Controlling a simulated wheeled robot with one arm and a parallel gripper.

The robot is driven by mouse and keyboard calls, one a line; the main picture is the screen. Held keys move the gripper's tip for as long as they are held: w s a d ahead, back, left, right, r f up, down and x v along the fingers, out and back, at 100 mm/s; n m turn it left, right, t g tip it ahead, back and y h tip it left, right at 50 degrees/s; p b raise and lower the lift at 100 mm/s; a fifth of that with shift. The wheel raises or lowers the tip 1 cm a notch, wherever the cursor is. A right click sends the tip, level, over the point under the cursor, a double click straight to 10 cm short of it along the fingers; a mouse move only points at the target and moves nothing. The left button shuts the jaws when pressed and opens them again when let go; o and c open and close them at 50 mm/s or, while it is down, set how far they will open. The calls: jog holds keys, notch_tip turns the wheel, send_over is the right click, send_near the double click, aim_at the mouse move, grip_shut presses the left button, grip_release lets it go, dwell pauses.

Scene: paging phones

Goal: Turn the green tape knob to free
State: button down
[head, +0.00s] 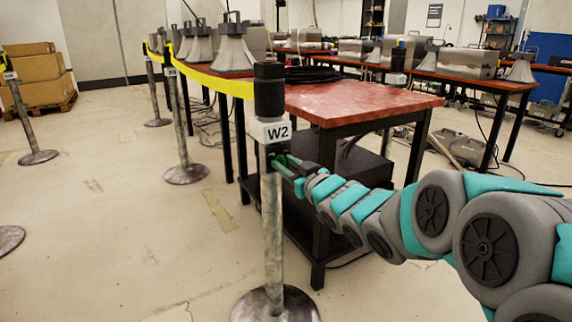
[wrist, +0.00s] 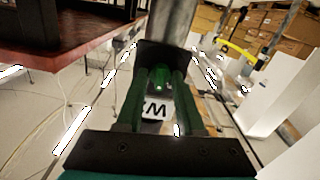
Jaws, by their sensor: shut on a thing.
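The stanchion post (head: 272,215) labelled W2 stands upright in the head view, with a black head (head: 269,90) and yellow tape running from it to the back left. My gripper (head: 282,162) reaches in from the right, just below the white W2 label (head: 271,132). In the wrist view, the green knob (wrist: 161,78) sits between the two green fingers of my gripper, which is shut on it. The label shows upside down in the wrist view (wrist: 156,108). The fingers hide the knob's sides, and I cannot read its setting.
A red-topped table (head: 350,100) with coiled black cable stands close behind the post, right of it. Other tape posts (head: 184,130) stand to the left. Boxes (head: 38,72) sit on a pallet at far left. The floor in the left foreground is mostly free.

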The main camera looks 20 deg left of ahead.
jog(key=n+b, duration=0.1)
jog(key=n, duration=0.3)
jog(key=shift+n, duration=0.3)
jog(key=shift+n+b, duration=0.45)
jog(key=shift+n, duration=0.95)
jog(key=c, duration=0.9)
grip_release()
jog(key=shift+s, duration=0.1)
jog(key=shift+p+v, duration=0.4)
jog(key=shift+v, duration=3.45)
